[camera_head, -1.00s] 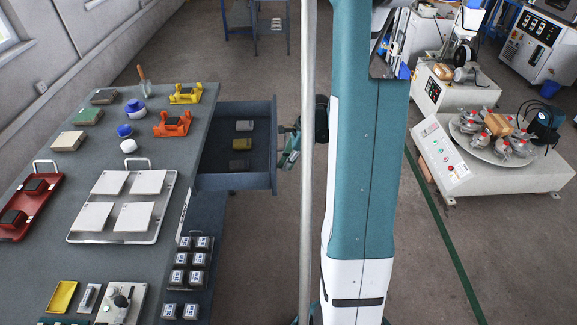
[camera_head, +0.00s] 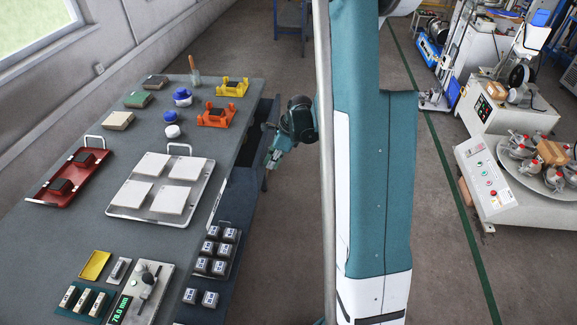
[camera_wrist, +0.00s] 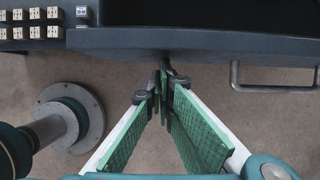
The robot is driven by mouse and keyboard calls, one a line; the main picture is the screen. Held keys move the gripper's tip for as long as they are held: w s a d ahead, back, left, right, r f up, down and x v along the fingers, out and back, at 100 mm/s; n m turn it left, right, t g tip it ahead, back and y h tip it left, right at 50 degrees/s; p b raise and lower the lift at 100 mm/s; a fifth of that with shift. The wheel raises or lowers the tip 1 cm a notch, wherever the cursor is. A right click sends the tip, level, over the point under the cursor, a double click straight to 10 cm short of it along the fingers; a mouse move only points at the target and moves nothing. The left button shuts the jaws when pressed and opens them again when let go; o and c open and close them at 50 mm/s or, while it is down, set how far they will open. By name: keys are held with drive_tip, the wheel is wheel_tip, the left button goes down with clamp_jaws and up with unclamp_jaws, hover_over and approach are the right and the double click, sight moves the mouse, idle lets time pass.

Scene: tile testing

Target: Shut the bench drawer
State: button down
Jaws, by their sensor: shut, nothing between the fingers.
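The bench drawer (camera_head: 265,125) is under the bench's right side. My gripper (camera_head: 270,160) also shows beside the drawer in the head view.
The floor (camera_head: 275,260) right of the bench is clear.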

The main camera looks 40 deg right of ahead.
sight(261, 153)
drive_tip(key=w+a, duration=0.7)
drive_tip(key=shift+w+a, duration=0.1)
drive_tip(key=shift+a, duration=0.05)
drive_tip(key=shift+w+a+r, duration=0.1)
idle(0.3)
drive_tip(key=shift+s+d, duration=0.4)
drive_tip(key=shift+d, duration=0.05)
drive_tip(key=s+d, duration=0.2)
drive_tip(key=shift+s+d+b, duration=0.25)
drive_tip(key=shift+d+b, duration=0.05)
drive_tip(key=p+v, duration=0.2)
drive_tip(key=v, duration=0.8)
drive_tip(key=shift+p, duration=0.4)
drive_tip(key=shift+a, duration=0.1)
